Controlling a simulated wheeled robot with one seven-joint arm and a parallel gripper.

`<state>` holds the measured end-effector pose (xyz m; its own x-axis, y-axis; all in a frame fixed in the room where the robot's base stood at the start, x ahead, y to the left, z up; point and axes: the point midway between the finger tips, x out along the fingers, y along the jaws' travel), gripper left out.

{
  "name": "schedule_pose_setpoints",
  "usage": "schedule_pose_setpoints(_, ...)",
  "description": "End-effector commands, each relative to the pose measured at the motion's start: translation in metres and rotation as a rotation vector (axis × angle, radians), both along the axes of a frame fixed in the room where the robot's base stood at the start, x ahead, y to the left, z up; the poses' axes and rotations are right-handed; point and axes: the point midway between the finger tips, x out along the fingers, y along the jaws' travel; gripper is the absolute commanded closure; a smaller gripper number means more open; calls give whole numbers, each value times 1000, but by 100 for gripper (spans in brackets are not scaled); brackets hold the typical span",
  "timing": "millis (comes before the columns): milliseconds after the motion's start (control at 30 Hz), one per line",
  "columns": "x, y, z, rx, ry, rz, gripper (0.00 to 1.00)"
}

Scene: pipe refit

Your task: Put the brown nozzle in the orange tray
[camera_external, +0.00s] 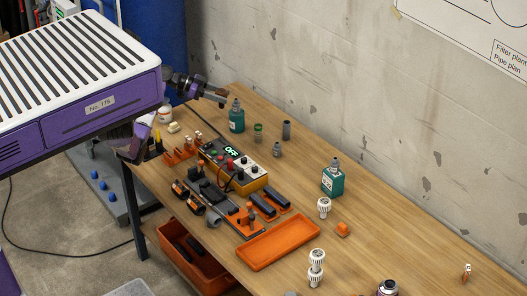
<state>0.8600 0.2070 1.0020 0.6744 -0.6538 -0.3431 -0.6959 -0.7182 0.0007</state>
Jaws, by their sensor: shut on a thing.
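The orange tray (278,243) lies at the front edge of the wooden table, shallow and empty. My gripper (220,97) is small and dark at the far left end of the table, beside my purple body and well away from the tray. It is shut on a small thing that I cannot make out. I cannot tell which thing is the brown nozzle. A small copper-brown piece (467,272) stands alone at the far right of the table. More copper-coloured pieces (187,139) stand in an orange rack at the left.
A control box (248,180) and a cluttered tool board (218,202) lie left of the tray. Teal bottles (333,180) (236,120) and white ribbed fittings (316,262) stand on the table. An orange bin (203,277) sits below the table edge. The right of the table is mostly clear.

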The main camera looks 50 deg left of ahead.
Motion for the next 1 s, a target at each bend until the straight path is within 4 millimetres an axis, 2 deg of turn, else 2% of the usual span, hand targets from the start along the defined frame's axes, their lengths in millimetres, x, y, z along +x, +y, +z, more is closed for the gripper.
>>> schedule_pose_setpoints(33,9,-27,-6,-4,1,-5,96)
schedule_pose_setpoints(200,32,-104,-30,-4,1,12,96)
schedule_pose_setpoints(333,40,-166,-45,-2,1,24,96)
schedule_pose_setpoints(467,40,-229,-56,-2,1,37,96)
schedule_pose_setpoints(600,30,-296,-62,-2,-1,50,96)
schedule_pose_setpoints(767,10,-364,-61,-1,-2,61,96)
schedule_pose_setpoints(867,-9,-404,-57,-1,-2,65,96)
schedule_pose_setpoints(1000,-43,-461,-45,-3,-3,65,96)
